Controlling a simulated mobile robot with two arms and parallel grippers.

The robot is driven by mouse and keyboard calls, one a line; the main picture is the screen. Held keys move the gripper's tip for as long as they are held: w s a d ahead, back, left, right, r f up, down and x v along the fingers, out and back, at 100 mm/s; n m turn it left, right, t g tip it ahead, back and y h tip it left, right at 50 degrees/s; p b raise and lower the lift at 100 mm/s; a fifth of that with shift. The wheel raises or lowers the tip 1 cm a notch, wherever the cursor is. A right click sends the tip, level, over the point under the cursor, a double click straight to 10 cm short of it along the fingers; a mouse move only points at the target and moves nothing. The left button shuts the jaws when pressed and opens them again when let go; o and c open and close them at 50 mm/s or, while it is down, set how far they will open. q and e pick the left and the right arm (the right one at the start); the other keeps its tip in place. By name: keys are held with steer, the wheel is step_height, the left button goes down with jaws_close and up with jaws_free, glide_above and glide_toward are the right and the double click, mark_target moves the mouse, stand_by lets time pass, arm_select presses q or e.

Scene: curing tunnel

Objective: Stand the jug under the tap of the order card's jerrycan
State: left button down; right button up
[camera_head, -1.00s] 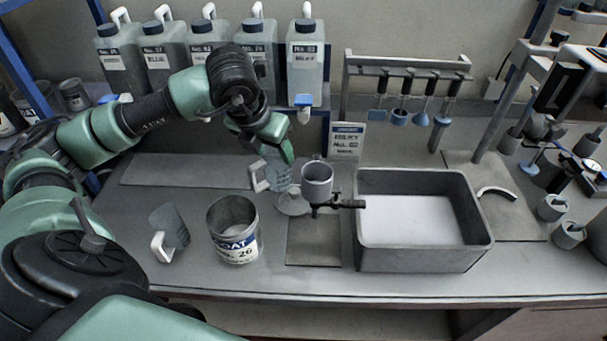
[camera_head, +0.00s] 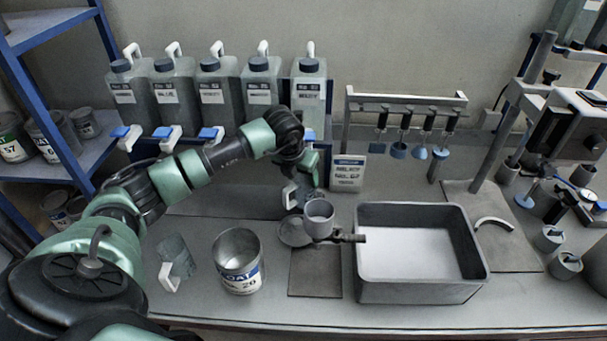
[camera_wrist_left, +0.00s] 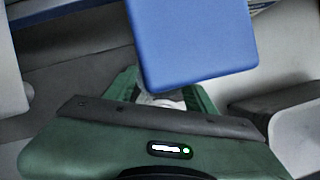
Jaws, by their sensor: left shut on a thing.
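My left gripper (camera_head: 308,176) is shut on a clear jug with a white handle (camera_head: 290,195); the jug is mostly hidden by gripper and arm. It is in front of the rightmost jerrycan (camera_head: 309,92), whose label appears to read MILKY. That jerrycan's tap is largely behind my arm in the head view. In the left wrist view a large blue tap part (camera_wrist_left: 192,40) is close in front of the gripper (camera_wrist_left: 165,100). I cannot tell whether the jug rests on anything. The order card (camera_head: 348,173) stands right of the gripper, and seems to read MILKY.
Several other jerrycans (camera_head: 219,92) with blue taps stand leftward. A second clear jug (camera_head: 175,262) and a COAT can (camera_head: 238,262) stand at the front. A grey cup (camera_head: 319,218) on a holder is just in front of the gripper. A grey tray (camera_head: 424,293) is to the right.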

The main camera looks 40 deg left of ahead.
arm_select(q)
steer(key=shift+w+f, duration=0.6)
steer(key=shift+a, duration=0.1)
arm_select(e)
steer(key=shift+d+r, duration=0.15)
steer(key=shift+r, duration=0.2)
arm_select(q)
steer(key=shift+f, duration=0.15)
steer(key=c, duration=0.5)
jaws_free()
arm_select(e)
steer(key=shift+d+f, duration=0.1)
steer(key=shift+d, duration=0.1)
